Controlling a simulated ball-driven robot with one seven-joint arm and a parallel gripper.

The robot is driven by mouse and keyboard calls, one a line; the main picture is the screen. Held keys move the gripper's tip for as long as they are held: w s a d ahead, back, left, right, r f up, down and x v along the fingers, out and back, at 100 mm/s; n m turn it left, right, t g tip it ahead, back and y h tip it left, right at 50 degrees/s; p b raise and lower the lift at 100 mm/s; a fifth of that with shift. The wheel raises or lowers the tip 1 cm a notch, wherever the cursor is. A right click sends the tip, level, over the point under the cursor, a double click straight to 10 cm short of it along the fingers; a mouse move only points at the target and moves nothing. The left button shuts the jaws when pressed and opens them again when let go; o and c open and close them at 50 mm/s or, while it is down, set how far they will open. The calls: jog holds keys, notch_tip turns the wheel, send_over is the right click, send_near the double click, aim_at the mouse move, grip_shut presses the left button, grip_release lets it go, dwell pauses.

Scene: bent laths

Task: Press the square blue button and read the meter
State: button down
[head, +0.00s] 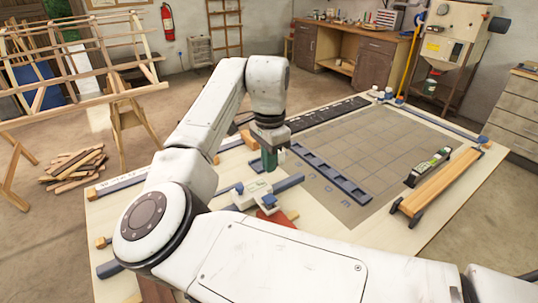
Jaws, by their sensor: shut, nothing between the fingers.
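My gripper (270,163), with dark green fingers, points down over the left-middle part of the workbench (470,205). It is shut and holds nothing. Just below it is a pale fitting with a blue top (250,192), beside a blue-grey bar. I cannot tell whether that blue top is the square button. A small black device with green and pale parts (428,167) lies on the right side of the bench, apart from my gripper. It may be the meter. It is too small to read, and I see no clear blue button on it.
A dark blue slotted rail (330,178) lies right of my gripper, along a grey grid mat (375,140). A wooden bar with dark ends (440,185) lies at the right. A reddish piece (273,215) lies near the pale fitting. My arm hides the bench's near-left part.

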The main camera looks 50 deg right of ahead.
aim_at(270, 199)
notch_tip(270, 199, down, 10)
jog(key=shift+r+p, duration=0.15)
jog(key=shift+p, duration=0.55)
jog(key=shift+f, duration=0.2)
jog(key=shift+f, duration=0.6)
jog(key=shift+s+f, duration=0.1)
jog(key=shift+f, duration=0.2)
jog(key=shift+a+f, duration=0.1)
jog(key=shift+f, duration=0.05)
jog(key=shift+r+p, duration=0.3)
jog(key=shift+r, duration=0.2)
notch_tip(270, 199, up, 14)
jog(key=p, duration=0.1)
